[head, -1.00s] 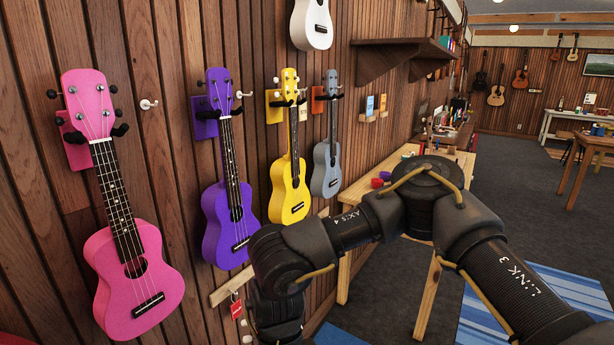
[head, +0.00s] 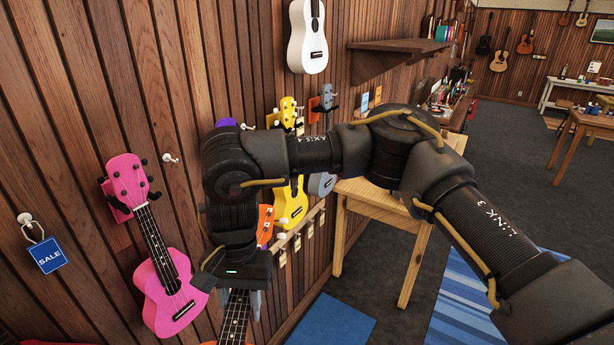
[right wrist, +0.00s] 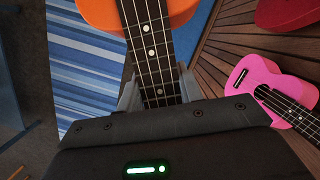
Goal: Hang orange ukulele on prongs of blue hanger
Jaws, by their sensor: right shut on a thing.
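The orange ukulele hangs in my right gripper (head: 240,303), which is shut on its neck. In the head view its fretboard (head: 233,325) shows below the gripper, and its orange headstock (head: 265,226) shows behind my wrist. In the right wrist view the fingers (right wrist: 160,90) lie on both sides of the neck, and part of the orange body (right wrist: 184,10) is at the top. Most of the body is out of the head view. I cannot make out the blue hanger in either view. My left gripper is not in view.
A pink ukulele (head: 165,280) hangs on the wall close left of my gripper. A yellow (head: 291,205), a grey and a white ukulele (head: 307,38) hang farther along. A blue SALE tag (head: 47,255) hangs at left. A wooden bench (head: 375,199) stands right of the wall.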

